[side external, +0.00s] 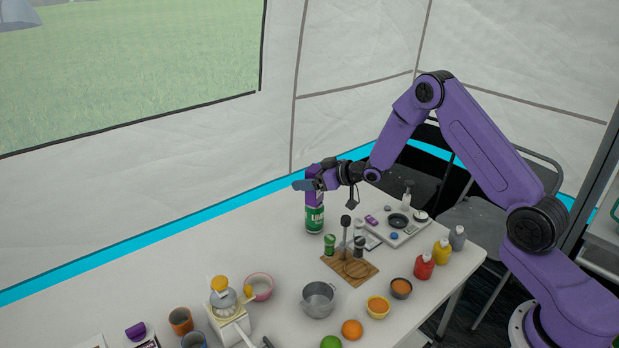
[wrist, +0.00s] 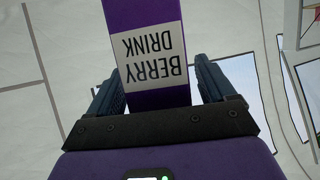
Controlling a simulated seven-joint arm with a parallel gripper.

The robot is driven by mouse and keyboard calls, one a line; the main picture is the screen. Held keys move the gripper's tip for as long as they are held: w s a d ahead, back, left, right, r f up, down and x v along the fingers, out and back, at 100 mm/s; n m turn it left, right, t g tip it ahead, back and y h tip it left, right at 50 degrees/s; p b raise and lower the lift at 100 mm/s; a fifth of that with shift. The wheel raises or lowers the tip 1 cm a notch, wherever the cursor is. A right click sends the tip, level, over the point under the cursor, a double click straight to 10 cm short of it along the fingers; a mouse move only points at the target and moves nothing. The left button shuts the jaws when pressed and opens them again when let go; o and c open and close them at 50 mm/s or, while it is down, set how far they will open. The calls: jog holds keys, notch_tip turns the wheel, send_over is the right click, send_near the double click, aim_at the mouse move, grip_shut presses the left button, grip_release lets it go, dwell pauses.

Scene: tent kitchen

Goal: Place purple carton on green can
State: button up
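The purple carton (side external: 310,171) stands upright above the green can (side external: 314,219) in the side external view, and it looks lined up with the can. I cannot tell for sure whether their surfaces touch. My gripper (side external: 306,185) reaches in from the right, with its fingers at the carton. In the wrist view the carton (wrist: 149,60) lies between the two fingers of my gripper (wrist: 155,75), its "BERRY DRINK" label upside down. The fingers are close to its sides, but whether they press on it is unclear. The can is not visible in the wrist view.
A wooden board (side external: 350,268) with grinders and a tall-handled item stands in front of the can. A portable stove (side external: 405,234) is to the right. A pot (side external: 318,299), bowls, bottles and fruit occupy the front. The white table (side external: 215,239) is clear left of the can.

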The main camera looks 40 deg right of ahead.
jog(key=shift+r, duration=0.15)
jog(key=shift+s+d+r, duration=0.1)
jog(key=shift+s, duration=0.1)
jog(key=v, duration=1.2)
jog(key=s+a+r+n+g+h, duration=0.3)
jog(key=s+a+g, duration=0.4)
jog(key=s+a, duration=0.8)
jog(key=s+d+r+n+g, duration=0.1)
jog(key=s+d+n+g, duration=0.1)
jog(key=s, duration=1)
jog(key=s+d+r+n+g+h, duration=0.1)
jog(key=s+d+n+g, duration=0.1)
jog(key=s, duration=1)
jog(key=shift+s+r+n+g+h, duration=0.3)
jog(key=shift+r+n+g, duration=0.1)
jog(key=shift+n+g, duration=0.25)
